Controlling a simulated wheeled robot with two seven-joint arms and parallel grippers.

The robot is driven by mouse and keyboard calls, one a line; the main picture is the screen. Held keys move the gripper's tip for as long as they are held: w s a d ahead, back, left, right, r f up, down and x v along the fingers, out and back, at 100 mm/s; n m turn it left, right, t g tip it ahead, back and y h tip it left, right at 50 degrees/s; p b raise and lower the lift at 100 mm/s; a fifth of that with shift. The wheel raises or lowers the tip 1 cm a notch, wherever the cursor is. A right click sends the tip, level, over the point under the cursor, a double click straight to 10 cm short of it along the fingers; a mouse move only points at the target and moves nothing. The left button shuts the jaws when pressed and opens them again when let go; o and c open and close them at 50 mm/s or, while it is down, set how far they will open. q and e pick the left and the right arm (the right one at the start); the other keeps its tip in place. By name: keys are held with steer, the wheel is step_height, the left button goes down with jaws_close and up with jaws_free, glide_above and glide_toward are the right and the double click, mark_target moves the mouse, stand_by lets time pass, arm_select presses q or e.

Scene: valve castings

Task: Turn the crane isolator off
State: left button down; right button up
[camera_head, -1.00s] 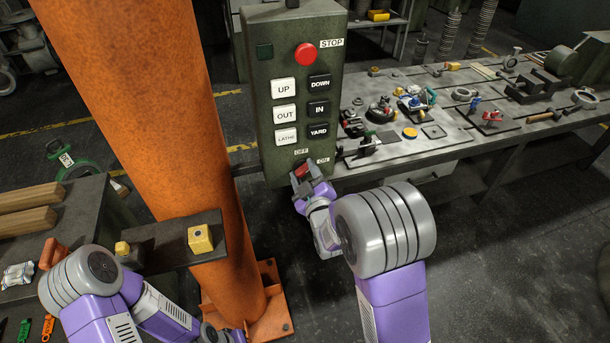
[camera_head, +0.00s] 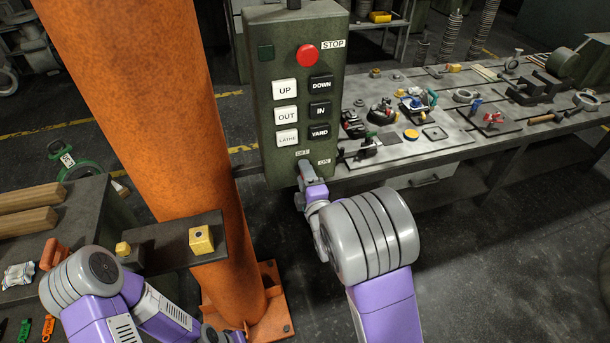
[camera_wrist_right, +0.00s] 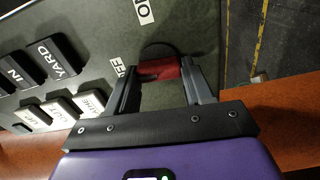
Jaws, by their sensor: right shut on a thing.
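The crane's control box (camera_head: 266,120) is a grey-green panel in the middle of the head view. Its isolator is a red-handled knob (camera_wrist_right: 160,70) at the lower edge, with an OFF label (camera_head: 303,151) and an ON label (camera_head: 324,162) above it. My right gripper (camera_head: 305,170) is at the knob and hides most of it in the head view. In the right wrist view its two fingers (camera_wrist_right: 161,76) are shut on the red handle, one at each end. The handle's exact angle is hard to tell. My left arm is at the lower left; its gripper is not visible.
A red STOP button (camera_head: 307,56) and several white and black push buttons sit above the isolator. An orange column (camera_head: 150,120) stands left of the box. A workbench (camera_head: 455,135) with valve parts is behind on the right. Open floor lies at the lower right.

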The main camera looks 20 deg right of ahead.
steer(key=shift+n, duration=0.5)
steer(key=o, duration=1)
steer(key=shift+o, duration=0.2)
steer(key=shift+s, duration=0.1)
steer(key=s+b, duration=0.5)
steer(key=s, duration=0.2)
steer(key=shift+s+d+b, duration=0.15)
steer(key=shift+s+b, duration=0.05)
steer(key=shift+b, duration=0.2)
